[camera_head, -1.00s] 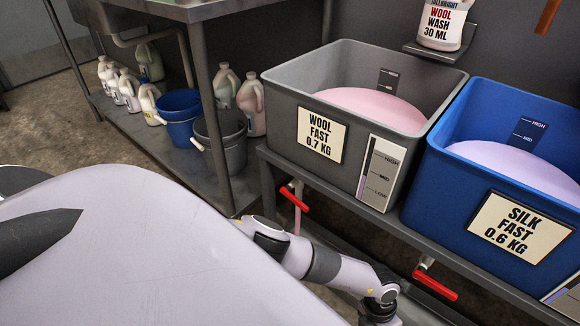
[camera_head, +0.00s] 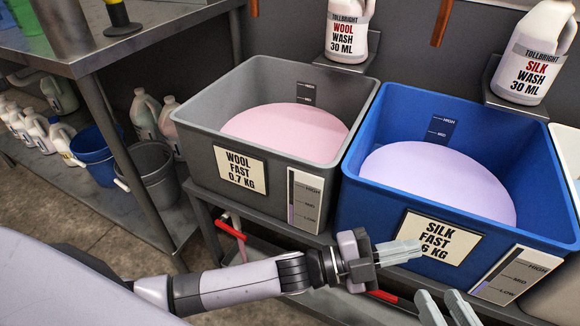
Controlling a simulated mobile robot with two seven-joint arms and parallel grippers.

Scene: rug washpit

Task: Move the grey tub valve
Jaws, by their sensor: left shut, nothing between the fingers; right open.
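The grey tub (camera_head: 212,165) holds pink liquid and carries a "Wool Fast 0.7 kg" label.
The blue tub (camera_head: 355,200) stands right of the grey one; its red valve handle (camera_head: 382,296) is mostly hidden behind my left gripper. Wool (camera_head: 347,30) and silk (camera_head: 533,55) wash bottles stand on brackets behind. A metal table leg (camera_head: 128,165) and buckets are at left.

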